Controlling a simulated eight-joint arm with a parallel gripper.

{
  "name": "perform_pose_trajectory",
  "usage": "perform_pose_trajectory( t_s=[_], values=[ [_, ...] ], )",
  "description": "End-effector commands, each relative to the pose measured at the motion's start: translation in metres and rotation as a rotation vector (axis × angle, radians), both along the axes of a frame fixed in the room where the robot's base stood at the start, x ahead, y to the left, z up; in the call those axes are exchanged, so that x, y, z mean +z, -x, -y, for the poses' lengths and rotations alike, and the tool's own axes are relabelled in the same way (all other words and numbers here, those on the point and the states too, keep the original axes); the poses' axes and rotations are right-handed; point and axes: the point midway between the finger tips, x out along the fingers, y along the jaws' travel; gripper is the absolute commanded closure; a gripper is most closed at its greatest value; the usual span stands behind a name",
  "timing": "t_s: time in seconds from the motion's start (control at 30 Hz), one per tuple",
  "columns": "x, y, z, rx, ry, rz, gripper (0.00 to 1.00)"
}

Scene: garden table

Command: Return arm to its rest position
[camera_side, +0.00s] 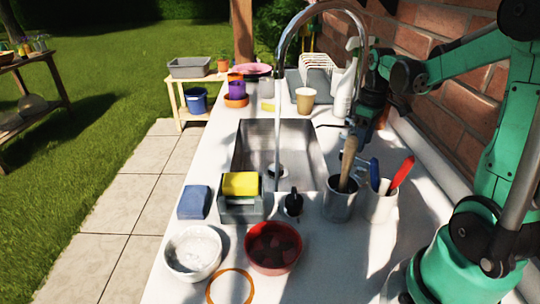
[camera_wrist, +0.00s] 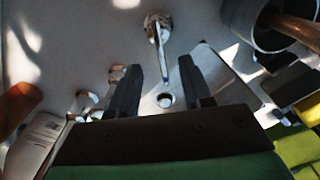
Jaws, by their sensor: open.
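My gripper (camera_side: 362,125) hangs down behind the utensil cups at the right side of the sink, partly hidden by the faucet and the utensil handles in the side view. In the wrist view its two dark fingers (camera_wrist: 157,72) stand apart with nothing between them. My green arm reaches in from the right, along the brick wall.
The steel faucet (camera_side: 278,95) arches above the sink (camera_side: 251,150). A red bowl (camera_side: 273,262) and white bowl (camera_side: 193,252) sit at the front.

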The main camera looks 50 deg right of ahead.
Motion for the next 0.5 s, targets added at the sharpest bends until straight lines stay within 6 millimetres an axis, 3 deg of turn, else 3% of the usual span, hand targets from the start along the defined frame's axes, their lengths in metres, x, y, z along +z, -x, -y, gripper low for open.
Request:
perform_pose_trajectory(
  t_s=[0.4,0.5],
  values=[
    [0.007,0.0,-0.001,0.0,0.001,0.001,0.57],
    [0.01,-0.004,-0.01,0.001,0.015,0.02,0.57]
  ],
)
